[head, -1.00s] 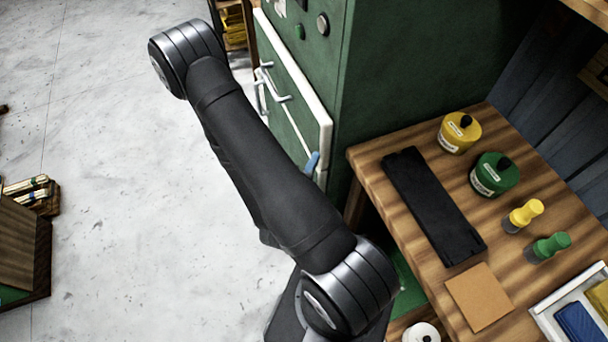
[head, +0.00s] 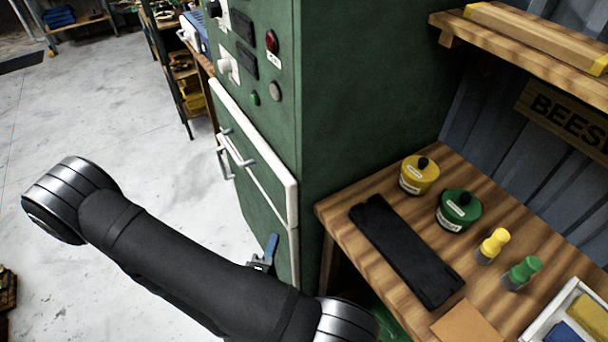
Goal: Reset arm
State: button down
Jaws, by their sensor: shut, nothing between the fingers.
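My arm crosses the lower left of the head view, from a silver-banded joint at the left to another at the bottom edge. I see nothing held.
A green cabinet (head: 345,120) with white handles stands behind my arm. A wooden bench (head: 335,215) at right bears a black slab (head: 405,250), a yellow pot (head: 418,178) and a green pot (head: 460,212). Open floor lies left.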

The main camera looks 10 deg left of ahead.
aim_at(286, 209)
jog(key=shift+w, duration=0.1)
jog(key=shift+w+d, duration=0.1)
jog(key=shift+w, duration=3.45)
